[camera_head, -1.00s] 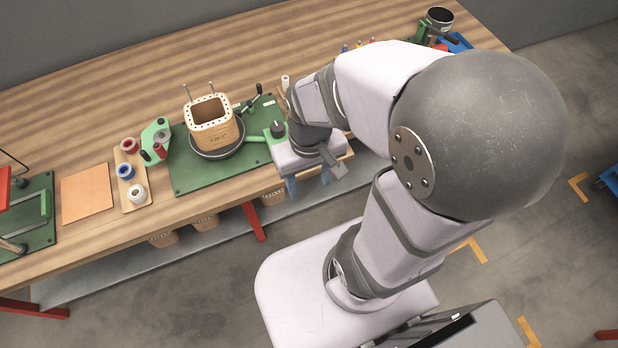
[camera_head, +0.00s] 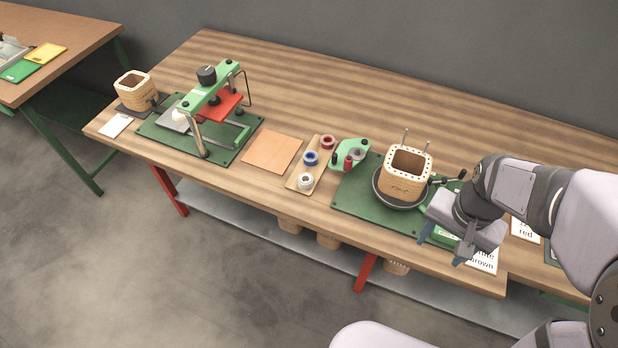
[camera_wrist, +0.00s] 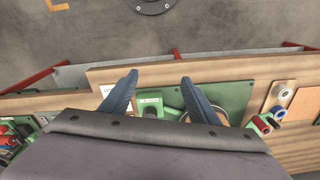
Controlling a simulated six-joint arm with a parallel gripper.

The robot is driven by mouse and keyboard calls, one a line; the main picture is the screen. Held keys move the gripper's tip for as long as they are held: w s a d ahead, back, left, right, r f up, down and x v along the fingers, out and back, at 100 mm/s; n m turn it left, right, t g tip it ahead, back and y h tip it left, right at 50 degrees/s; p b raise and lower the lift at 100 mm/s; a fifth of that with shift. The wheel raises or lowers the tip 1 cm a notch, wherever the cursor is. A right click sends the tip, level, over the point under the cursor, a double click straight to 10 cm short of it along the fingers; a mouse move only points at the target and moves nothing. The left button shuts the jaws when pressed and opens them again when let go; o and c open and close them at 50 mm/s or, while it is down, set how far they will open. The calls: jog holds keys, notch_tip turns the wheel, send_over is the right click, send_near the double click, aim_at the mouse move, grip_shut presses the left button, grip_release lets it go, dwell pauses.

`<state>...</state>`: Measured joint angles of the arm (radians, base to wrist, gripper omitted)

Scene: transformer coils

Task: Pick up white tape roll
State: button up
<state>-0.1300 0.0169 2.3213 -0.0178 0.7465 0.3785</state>
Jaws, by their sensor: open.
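The white tape roll (camera_head: 306,181) lies at the near end of a small wooden strip (camera_head: 303,187), with a blue roll (camera_head: 311,158) and a red roll (camera_head: 327,142) behind it. In the wrist view the white roll (camera_wrist: 279,113) shows at the right. My gripper (camera_head: 440,247) is open and empty, pointing down near the table's front edge, well to the right of the roll. In the wrist view its two blue fingers (camera_wrist: 153,88) are spread apart over the green mat and table edge, away from the roll.
A square wooden coil former (camera_head: 407,172) stands on a round base on a green mat (camera_head: 352,195), between my gripper and the tape strip. A green dispenser (camera_head: 349,154) sits beside the strip. A bare wooden board (camera_head: 272,152) and green press (camera_head: 208,97) are to the left.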

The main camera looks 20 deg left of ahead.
jog(key=w+a+m+t, duration=0.1)
jog(key=w+a+m, duration=0.3)
jog(key=w+a, duration=0.6)
jog(key=m+y+b, duration=0.1)
jog(key=m+b, duration=0.1)
jog(key=m, duration=1.2)
send_near(305, 181)
jog(key=shift+w+d+r, duration=0.2)
jog(key=shift+w+r, duration=0.15)
jog(key=shift+w, duration=0.1)
jog(key=shift+w+d+r, duration=0.15)
jog(key=shift+w+r, duration=0.2)
jog(key=shift+w, duration=0.15)
jog(key=shift+s+a+f+m+g, duration=0.25)
jog(key=shift+s+f+m+g, duration=0.2)
jog(key=shift+m, duration=0.55)
jog(key=shift+w+a+f+p, duration=0.15)
jog(key=shift+f+p, duration=0.55)
jog(key=shift+f, duration=1.1)
jog(key=shift+a+f+p, duration=0.2)
jog(key=shift+f+p, duration=0.5)
jog(key=shift+f, duration=1.1)
jog(key=shift+c, duration=0.2)
jog(key=c, duration=1.2)
